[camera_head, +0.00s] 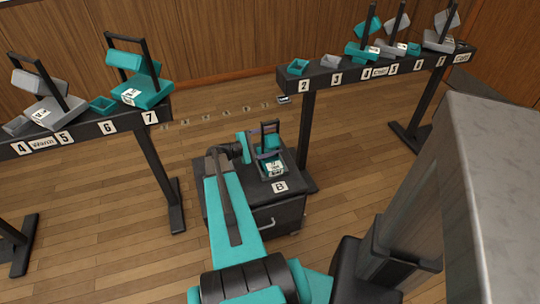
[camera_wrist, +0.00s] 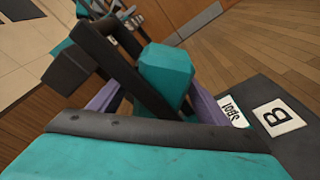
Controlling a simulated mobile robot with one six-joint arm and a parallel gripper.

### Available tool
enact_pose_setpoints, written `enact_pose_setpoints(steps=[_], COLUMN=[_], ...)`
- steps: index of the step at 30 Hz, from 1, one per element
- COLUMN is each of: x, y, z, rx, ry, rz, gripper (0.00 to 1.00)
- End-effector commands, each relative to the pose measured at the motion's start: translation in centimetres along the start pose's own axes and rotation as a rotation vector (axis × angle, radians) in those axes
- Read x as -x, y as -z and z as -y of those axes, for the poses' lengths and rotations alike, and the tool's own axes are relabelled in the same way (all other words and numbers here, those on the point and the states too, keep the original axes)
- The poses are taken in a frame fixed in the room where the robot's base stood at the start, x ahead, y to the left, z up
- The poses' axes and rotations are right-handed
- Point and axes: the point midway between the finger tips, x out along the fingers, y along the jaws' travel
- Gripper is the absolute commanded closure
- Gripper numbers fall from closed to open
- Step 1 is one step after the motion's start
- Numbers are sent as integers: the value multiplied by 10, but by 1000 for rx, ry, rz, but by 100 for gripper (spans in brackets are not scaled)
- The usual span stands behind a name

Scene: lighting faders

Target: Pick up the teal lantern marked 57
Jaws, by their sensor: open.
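A teal lantern (camera_head: 274,143) with a black upright handle stands on a dark cabinet (camera_head: 255,212) in the middle of the head view. Its white label (camera_head: 275,168) is too small to read there. In the wrist view the lantern's teal body (camera_wrist: 165,72) and black handle (camera_wrist: 122,68) fill the middle, with a partly cut-off white label beside them. My gripper (camera_wrist: 155,103) is open, its two purple fingers on either side of the handle. I cannot tell whether they touch it. Other teal lanterns stand on the left rack (camera_head: 140,92) and right rack (camera_head: 362,50), their labels unreadable.
The left rack (camera_head: 85,130) and right rack (camera_head: 345,75) carry grey and teal pieces above numbered plates. The cabinet has a white B-like plate (camera_head: 280,187) and stands close to a right rack leg. A grey slab (camera_head: 500,170) stands at the right. Wooden floor is open around.

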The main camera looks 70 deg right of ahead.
Motion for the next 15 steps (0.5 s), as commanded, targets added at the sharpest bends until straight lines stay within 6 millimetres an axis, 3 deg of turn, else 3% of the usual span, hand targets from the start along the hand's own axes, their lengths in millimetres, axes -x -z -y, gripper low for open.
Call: enact_pose_setpoints(steps=[6,15], x=[-25,-31], y=[0,0], z=[0,0], rx=[0,0], ry=[2,0], rz=[1,0], gripper=[30,30])
